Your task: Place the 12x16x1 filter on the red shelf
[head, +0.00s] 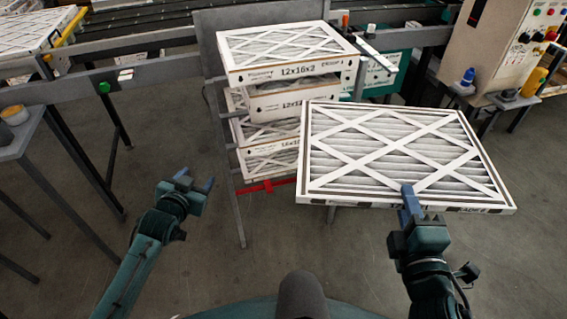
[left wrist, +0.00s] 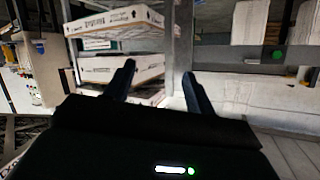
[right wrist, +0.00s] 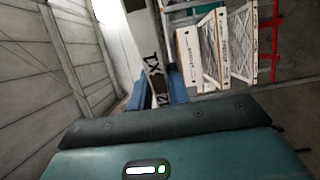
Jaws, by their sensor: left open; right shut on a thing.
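A white-framed pleated filter (head: 395,155) is held flat by my right gripper (head: 412,205), which is shut on its near edge. In the right wrist view the filter's edge (right wrist: 154,68) runs between the fingers; its size label is only partly readable. A grey rack stands left of the held filter, with a red bar (head: 266,186) low at its front, partly hidden; red parts (right wrist: 276,40) also show in the right wrist view. My left gripper (head: 194,183) is open and empty, left of the rack and apart from it.
The rack holds stacked filters: one marked 12x16x2 (head: 285,50) on top and others (head: 270,160) below, partly hidden by the held filter. A control cabinet (head: 500,45) stands at the back right, a grey table (head: 18,130) at the left. The floor between is clear.

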